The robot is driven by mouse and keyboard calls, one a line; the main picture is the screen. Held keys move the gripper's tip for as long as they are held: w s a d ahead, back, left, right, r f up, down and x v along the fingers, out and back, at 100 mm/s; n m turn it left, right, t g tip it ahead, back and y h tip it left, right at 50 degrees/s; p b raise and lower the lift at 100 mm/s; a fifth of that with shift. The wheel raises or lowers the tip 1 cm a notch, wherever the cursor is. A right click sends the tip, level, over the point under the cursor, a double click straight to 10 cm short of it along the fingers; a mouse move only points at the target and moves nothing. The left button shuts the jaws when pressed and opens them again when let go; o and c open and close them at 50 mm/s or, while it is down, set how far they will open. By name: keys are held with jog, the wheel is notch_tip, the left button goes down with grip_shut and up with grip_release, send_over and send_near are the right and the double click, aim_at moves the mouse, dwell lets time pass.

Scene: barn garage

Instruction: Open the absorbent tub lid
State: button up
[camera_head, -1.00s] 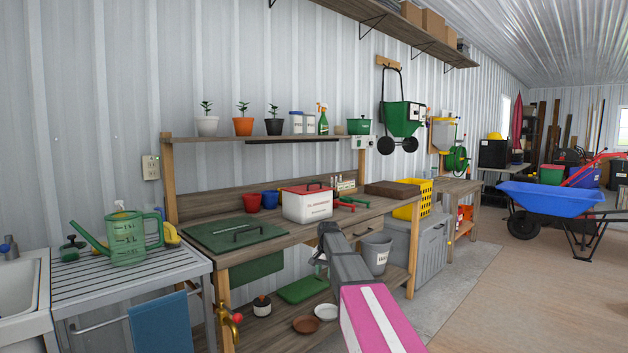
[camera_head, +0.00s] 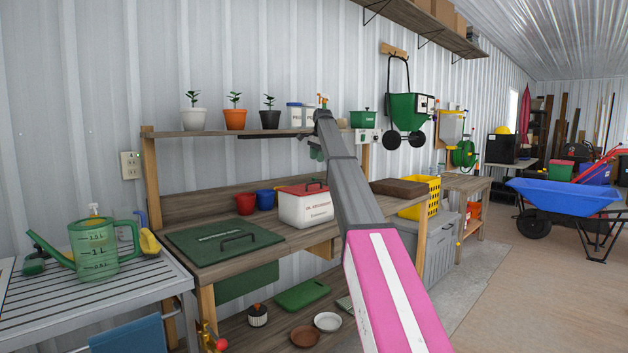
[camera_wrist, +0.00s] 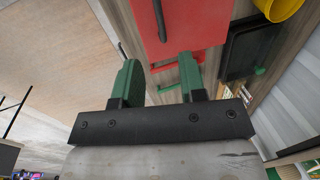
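The absorbent tub (camera_head: 304,209) is a white box with a red lid (camera_head: 300,190) and a dark bar handle on top. It stands on the wooden workbench, and its lid looks shut. My gripper (camera_head: 316,152) is above the tub in the head view, partly hidden by my arm. In the wrist view my gripper (camera_wrist: 160,80) has its two green fingers apart with nothing held between them. The red lid (camera_wrist: 190,30) shows beyond the fingertips, and its dark handle (camera_wrist: 160,18) is cut by the top edge. My fingers look apart from the lid.
A brown tray (camera_head: 398,189) and yellow crate (camera_head: 420,200) are to the right. The shelf (camera_head: 195,134) with plants and bottles is close behind my gripper.

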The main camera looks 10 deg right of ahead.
jog(key=f, duration=0.3)
jog(key=w+f, duration=0.1)
jog(key=f, duration=0.3)
jog(key=a+f, duration=0.1)
jog(key=f, duration=0.2)
jog(key=shift+w+f, duration=0.3)
jog(key=shift+c, duration=0.3)
jog(key=shift+a, duration=0.1)
grip_shut()
